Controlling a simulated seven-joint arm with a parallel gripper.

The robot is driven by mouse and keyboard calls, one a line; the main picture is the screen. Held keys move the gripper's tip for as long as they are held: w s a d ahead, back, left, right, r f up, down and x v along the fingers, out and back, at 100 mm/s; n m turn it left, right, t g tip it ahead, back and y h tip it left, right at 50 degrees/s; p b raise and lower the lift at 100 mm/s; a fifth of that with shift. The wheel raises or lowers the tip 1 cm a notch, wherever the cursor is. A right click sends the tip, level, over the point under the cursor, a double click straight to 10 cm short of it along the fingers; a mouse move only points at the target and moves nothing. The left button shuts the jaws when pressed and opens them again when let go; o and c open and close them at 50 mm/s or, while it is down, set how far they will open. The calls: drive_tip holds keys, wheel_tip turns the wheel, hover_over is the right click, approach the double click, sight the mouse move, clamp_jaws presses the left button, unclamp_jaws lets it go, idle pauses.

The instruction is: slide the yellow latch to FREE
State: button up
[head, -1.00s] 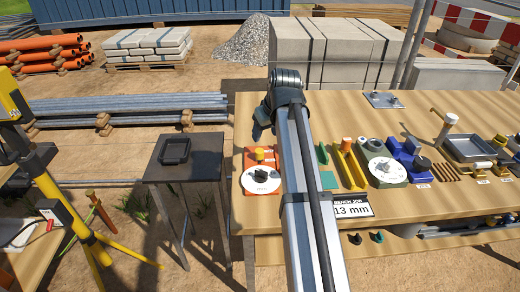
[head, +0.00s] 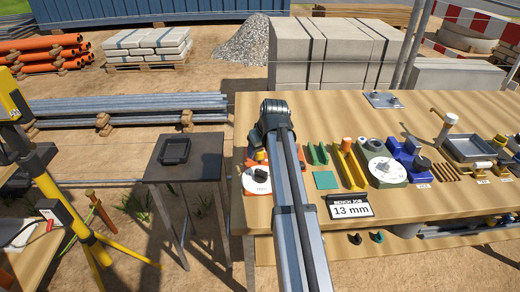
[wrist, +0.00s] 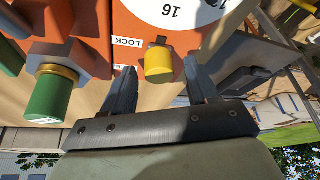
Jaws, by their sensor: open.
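The yellow latch (wrist: 158,64) is a short rounded knob on an orange panel (wrist: 88,22), beside a LOCK label (wrist: 127,42) in the wrist view. A second label (wrist: 117,70) is mostly hidden by a finger. My gripper (wrist: 160,72) is open, with one finger on each side of the latch; I cannot tell whether either touches it. A white dial (wrist: 178,12) with numbers lies beyond the latch. In the head view the dial (head: 251,186) sits at the bench's left end, partly covered by my arm.
A green knob with a brass collar (wrist: 47,95) stands to the left in the wrist view. In the head view, green and yellow channel pieces (head: 350,165), a "13 mm" card (head: 350,206) and a blue vise-like tool (head: 405,155) stand right of my arm. The bench behind is mostly clear.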

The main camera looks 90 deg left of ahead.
clamp_jaws()
idle(0.5)
idle(0.8)
